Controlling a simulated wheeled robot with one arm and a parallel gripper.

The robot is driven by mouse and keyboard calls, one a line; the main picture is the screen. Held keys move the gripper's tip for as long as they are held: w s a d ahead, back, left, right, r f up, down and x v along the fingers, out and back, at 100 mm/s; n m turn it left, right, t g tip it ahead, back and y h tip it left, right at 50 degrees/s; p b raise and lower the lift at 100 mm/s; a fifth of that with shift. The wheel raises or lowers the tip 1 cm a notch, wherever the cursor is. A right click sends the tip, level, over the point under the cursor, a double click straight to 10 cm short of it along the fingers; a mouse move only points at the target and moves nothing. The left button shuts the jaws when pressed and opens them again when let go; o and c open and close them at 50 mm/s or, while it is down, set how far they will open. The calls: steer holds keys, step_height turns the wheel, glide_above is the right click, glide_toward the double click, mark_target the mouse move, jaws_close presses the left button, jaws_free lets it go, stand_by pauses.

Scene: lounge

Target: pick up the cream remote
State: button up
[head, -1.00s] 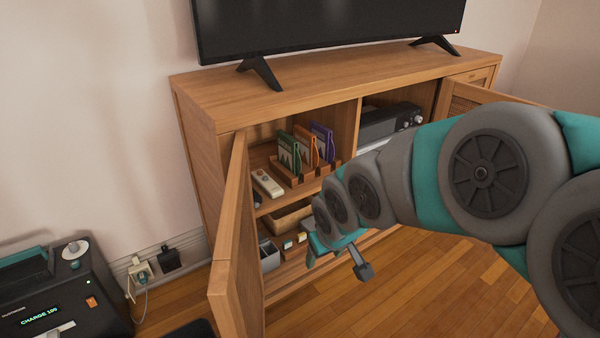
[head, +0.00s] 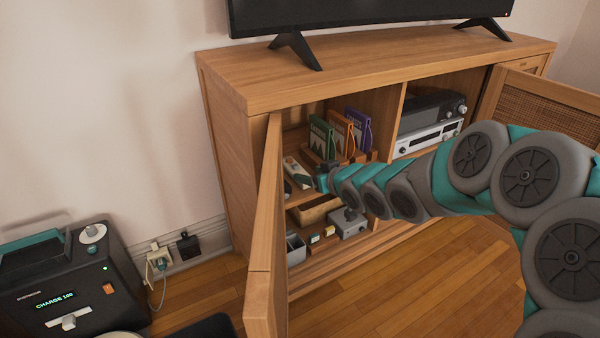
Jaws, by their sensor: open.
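The cream remote (head: 295,170) lies on the upper shelf inside the left bay of the wooden cabinet, left of a rack of upright cases. It is pale with a darker patch. My gripper (head: 322,183) is at the front of that shelf, just right of the remote's near end.
The open left door (head: 265,235) stands close left of the bay. Green (head: 321,137), orange (head: 341,133) and purple (head: 359,131) cases stand behind my gripper. Below are a wooden tray (head: 312,210), a grey bin (head: 295,248) and a grey box (head: 349,222).

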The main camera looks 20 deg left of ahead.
mark_target(300, 172)
steer(key=shift+b+x, duration=0.35)
steer(key=shift+x, duration=2.35)
steer(key=shift+s, duration=0.1)
jaws_close()
